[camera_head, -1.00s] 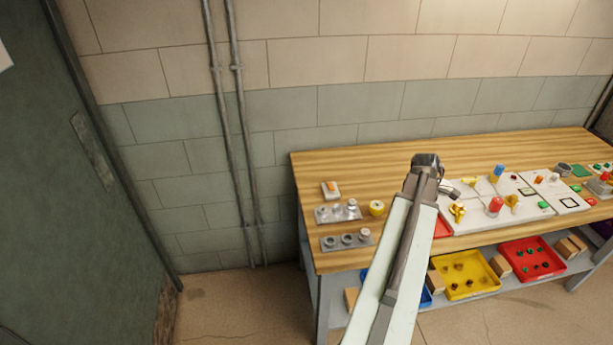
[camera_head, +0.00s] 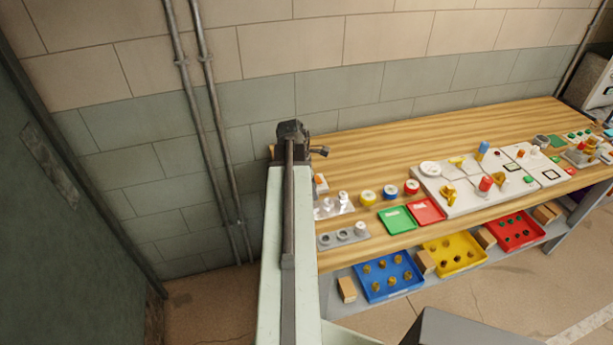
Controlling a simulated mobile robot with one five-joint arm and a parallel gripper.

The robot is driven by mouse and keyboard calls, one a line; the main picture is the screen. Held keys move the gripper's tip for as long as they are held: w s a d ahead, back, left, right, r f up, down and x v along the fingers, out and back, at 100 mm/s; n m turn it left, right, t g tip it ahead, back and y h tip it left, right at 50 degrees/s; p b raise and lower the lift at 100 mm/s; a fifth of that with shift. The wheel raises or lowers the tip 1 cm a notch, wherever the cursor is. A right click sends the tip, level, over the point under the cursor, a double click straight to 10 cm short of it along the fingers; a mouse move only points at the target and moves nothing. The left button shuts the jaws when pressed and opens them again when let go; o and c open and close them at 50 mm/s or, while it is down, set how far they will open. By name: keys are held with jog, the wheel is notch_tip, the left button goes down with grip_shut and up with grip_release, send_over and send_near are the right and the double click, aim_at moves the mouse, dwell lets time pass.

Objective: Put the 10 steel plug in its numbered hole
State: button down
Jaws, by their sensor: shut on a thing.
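My gripper (camera_head: 318,151) is above the left end of the wooden workbench, at the end of my raised arm. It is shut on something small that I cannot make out. A metal plate (camera_head: 343,209) with several shiny steel pieces (camera_head: 343,197) lies at the bench's left end, partly behind my arm. A second grey plate (camera_head: 334,246) with round holes (camera_head: 342,236) lies nearer the front edge. A raised steel piece (camera_head: 360,228) stands at its right end. The numbers cannot be read. My gripper is apart from both plates.
Yellow (camera_head: 367,197), blue (camera_head: 390,192) and red (camera_head: 412,187) round pieces stand to the right of the plates. Green (camera_head: 397,220) and red (camera_head: 428,211) trays and a white board (camera_head: 455,205) lie further right. The bench's back strip is clear.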

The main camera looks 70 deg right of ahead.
notch_tip(320, 180, up, 5)
jog(key=p, duration=0.5)
notch_tip(320, 180, down, 8)
jog(key=b, duration=0.7)
jog(key=shift+r, duration=0.25)
jog(key=shift+f+b, duration=1.05)
jog(key=shift+b, duration=0.2)
dwell(1.3)
jog(key=c, duration=1)
grip_release()
jog(key=shift+o, duration=0.2)
jog(key=shift+r, duration=0.15)
notch_tip(320, 180, up, 8)
jog(key=p, duration=0.8)
